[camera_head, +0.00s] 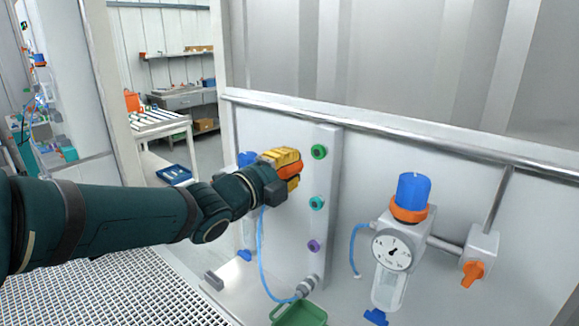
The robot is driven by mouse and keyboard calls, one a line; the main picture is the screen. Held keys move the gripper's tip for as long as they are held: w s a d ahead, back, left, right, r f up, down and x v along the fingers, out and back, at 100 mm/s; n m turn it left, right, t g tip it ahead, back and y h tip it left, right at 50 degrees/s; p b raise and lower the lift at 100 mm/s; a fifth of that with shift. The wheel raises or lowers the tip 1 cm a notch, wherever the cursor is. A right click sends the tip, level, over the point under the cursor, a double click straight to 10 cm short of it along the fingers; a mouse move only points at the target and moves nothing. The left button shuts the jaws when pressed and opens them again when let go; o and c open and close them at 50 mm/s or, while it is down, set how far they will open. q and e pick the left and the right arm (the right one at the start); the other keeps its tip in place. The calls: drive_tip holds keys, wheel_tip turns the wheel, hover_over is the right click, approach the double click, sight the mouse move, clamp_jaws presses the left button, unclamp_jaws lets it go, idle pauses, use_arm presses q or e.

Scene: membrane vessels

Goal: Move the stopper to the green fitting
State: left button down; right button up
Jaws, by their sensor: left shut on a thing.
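My left gripper (287,166) reaches in from the left and is shut, with its yellow fingers in front of the white panel. An orange piece (291,171) shows between the fingers; it appears to be the stopper, mostly hidden by them. The green fitting (319,151) is on the vertical strip of the panel, just right of the fingertips and slightly higher. A small gap shows between them. Below it on the same strip are a teal fitting (317,203) and a purple fitting (313,246). My right gripper is not in view.
A gauge unit with a blue cap (413,190) and an orange valve knob (473,272) are at the right. A blue hose (261,255) hangs below my gripper, running to a grey connector (305,287). A green tray (300,314) sits at the bottom. A metal rail (400,132) crosses above.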

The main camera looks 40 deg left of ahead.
sight(317, 153)
use_arm(q)
drive_tip(key=shift+w, duration=0.15)
drive_tip(key=shift+w, duration=1.3)
drive_tip(key=shift+w+d, duration=0.2)
drive_tip(key=shift+w, duration=1.3)
drive_tip(key=shift+b, duration=0.3)
drive_tip(key=shift+b, duration=0.35)
drive_tip(key=shift+b, duration=0.3)
drive_tip(key=shift+b, duration=0.35)
